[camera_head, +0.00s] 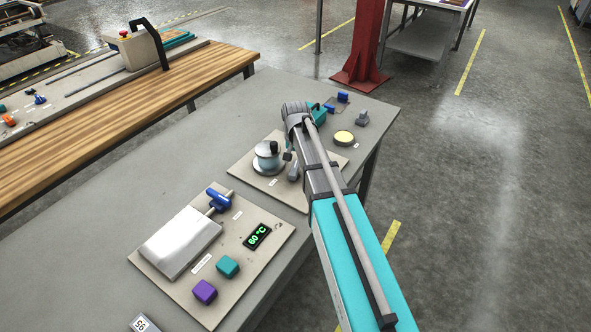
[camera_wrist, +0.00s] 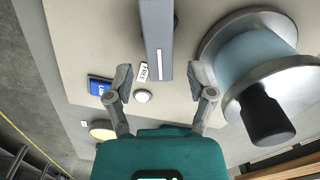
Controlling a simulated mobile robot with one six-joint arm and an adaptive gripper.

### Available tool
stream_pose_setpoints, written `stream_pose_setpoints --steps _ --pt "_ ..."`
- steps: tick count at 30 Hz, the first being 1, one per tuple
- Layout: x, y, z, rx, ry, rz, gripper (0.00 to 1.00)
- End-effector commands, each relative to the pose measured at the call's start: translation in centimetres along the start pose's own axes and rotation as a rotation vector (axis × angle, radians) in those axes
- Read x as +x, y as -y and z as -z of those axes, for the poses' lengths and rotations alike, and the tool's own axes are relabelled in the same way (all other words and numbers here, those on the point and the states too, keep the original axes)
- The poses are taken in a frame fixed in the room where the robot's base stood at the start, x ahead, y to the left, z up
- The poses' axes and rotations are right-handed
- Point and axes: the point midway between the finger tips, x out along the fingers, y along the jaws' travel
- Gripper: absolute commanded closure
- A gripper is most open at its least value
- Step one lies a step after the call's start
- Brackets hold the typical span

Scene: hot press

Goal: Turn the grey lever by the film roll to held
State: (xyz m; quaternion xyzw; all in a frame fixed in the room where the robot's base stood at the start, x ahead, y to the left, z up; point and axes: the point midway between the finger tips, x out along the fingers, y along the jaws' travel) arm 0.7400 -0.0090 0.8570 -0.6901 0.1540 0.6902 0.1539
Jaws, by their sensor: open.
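The film roll (camera_head: 268,152) is a pale blue spool with metal flanges and a black knob, on a beige plate. In the wrist view the film roll (camera_wrist: 258,62) fills the upper right. The grey lever (camera_wrist: 158,40), a flat bar with a white line, comes down from the top of the wrist view. Its end lies between the two open fingers of my gripper (camera_wrist: 163,82), with a gap seen on each side. In the head view the lever (camera_head: 293,172) shows beside the roll, partly hidden by my arm.
A blue label (camera_wrist: 100,87), a small white label and a round white button (camera_wrist: 143,96) lie near the lever. A yellow button (camera_head: 344,138) stands beyond my arm. A nearer plate holds a white cover (camera_head: 182,240), a blue-handled valve (camera_head: 219,199) and a temperature display (camera_head: 257,236).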

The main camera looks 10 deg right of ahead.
Motion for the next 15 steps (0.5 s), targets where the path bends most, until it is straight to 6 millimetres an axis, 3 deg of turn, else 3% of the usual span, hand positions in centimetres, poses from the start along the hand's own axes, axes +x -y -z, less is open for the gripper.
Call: stream_pose_setpoints --steps 6,15 --pt "1.8 0.0 0.0 0.000 0.000 0.000 0.30" --pt "2.4 0.0 0.0 0.000 0.000 0.000 0.30"
